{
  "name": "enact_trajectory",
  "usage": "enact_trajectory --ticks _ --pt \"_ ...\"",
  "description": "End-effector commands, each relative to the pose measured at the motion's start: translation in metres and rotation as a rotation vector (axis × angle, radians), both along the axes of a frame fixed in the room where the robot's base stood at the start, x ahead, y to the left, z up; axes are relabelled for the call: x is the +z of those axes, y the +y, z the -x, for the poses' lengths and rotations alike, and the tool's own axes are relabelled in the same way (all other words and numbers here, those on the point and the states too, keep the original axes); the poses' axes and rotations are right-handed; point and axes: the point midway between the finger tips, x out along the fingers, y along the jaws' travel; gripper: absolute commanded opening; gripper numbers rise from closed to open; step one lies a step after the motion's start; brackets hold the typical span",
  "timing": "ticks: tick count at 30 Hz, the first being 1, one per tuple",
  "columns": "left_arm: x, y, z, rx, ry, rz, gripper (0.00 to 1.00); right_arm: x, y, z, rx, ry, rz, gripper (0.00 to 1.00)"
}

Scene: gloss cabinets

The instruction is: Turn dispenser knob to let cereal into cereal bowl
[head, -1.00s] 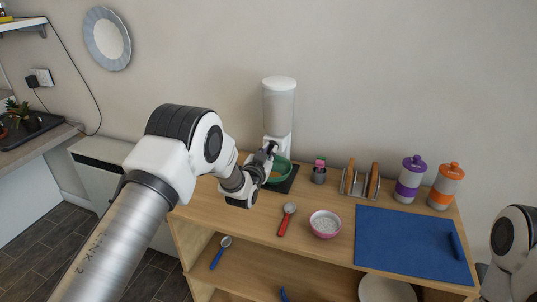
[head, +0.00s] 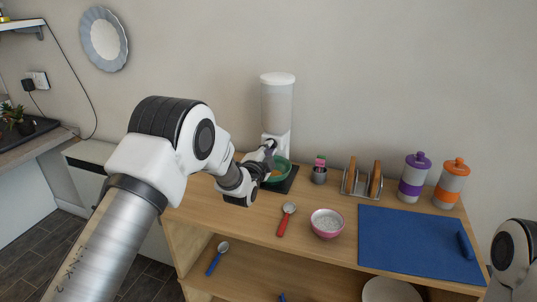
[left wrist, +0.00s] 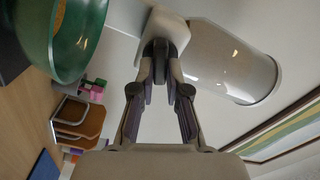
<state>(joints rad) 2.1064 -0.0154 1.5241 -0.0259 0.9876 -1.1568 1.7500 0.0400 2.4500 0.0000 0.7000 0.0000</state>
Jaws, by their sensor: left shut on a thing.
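The cereal dispenser (head: 278,105) is white with a clear hopper and stands at the back of the wooden counter against the wall. It also shows in the left wrist view (left wrist: 225,65). The green cereal bowl (head: 281,168) sits under its spout, with some tan cereal visible inside; its side fills the upper left of the left wrist view (left wrist: 68,45). My left gripper (head: 269,150) is at the dispenser's front, shut on the knob (left wrist: 160,50), which the fingers largely hide. My right gripper is out of view.
A dark mat (head: 288,184) lies under the bowl. To the right are a red-handled spoon (head: 286,218), a pink bowl (head: 326,222), a toast rack (head: 362,184), a blue mat (head: 415,240), and purple (head: 413,178) and orange (head: 450,184) jars. The counter's front middle has free room.

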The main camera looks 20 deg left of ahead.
Motion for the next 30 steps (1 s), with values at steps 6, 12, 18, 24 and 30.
enact_trajectory --ticks 6,12,18,24,30 --pt "-0.002 0.001 -0.001 0.003 -0.009 -0.202 0.0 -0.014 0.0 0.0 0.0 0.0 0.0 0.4" --pt "-0.002 0.001 -0.001 0.004 -0.018 -0.392 0.0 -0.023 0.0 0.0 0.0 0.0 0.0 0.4" --pt "-0.002 0.001 -0.001 0.005 -0.024 -0.575 0.0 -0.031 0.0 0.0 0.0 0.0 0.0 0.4" --pt "-0.001 0.001 -0.001 0.006 -0.032 -0.733 0.0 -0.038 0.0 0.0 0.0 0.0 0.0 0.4" --pt "0.0 0.002 -0.001 0.008 -0.037 -0.842 0.0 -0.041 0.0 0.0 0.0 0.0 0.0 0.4"
